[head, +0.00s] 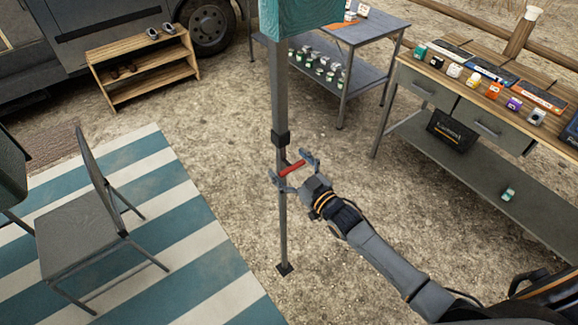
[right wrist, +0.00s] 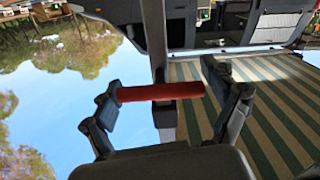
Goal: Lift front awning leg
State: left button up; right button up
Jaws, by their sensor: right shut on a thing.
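The front awning leg (head: 278,100) is a thin grey metal pole, standing upright from the teal awning edge (head: 300,14) to a small foot plate (head: 284,268) on the gravel. It has a dark collar (head: 281,138) about midway. A red handle (head: 292,169) sticks out from the leg just below the collar. My right gripper (head: 289,172) is shut on the red handle. In the right wrist view, the red handle (right wrist: 160,92) spans between the two fingers, with the leg (right wrist: 154,35) behind it. My left gripper is not in view.
A striped mat (head: 190,240) with a folding chair (head: 80,235) lies left of the leg. A wooden shoe rack (head: 145,72) stands by the van. A workbench (head: 490,130) with small boxes is at right, and a grey table (head: 345,45) behind. Gravel around the foot is clear.

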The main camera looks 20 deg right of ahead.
jog(key=shift+w+r, duration=0.15)
jog(key=shift+r, duration=0.25)
jog(key=o, duration=1.5)
jog(key=shift+s+f, duration=0.15)
jog(key=shift+s, duration=0.05)
jog(key=shift+s+d, duration=0.1)
jog(key=shift+s, duration=0.1)
jog(key=v, duration=1.1)
jog(key=shift+s, duration=0.2)
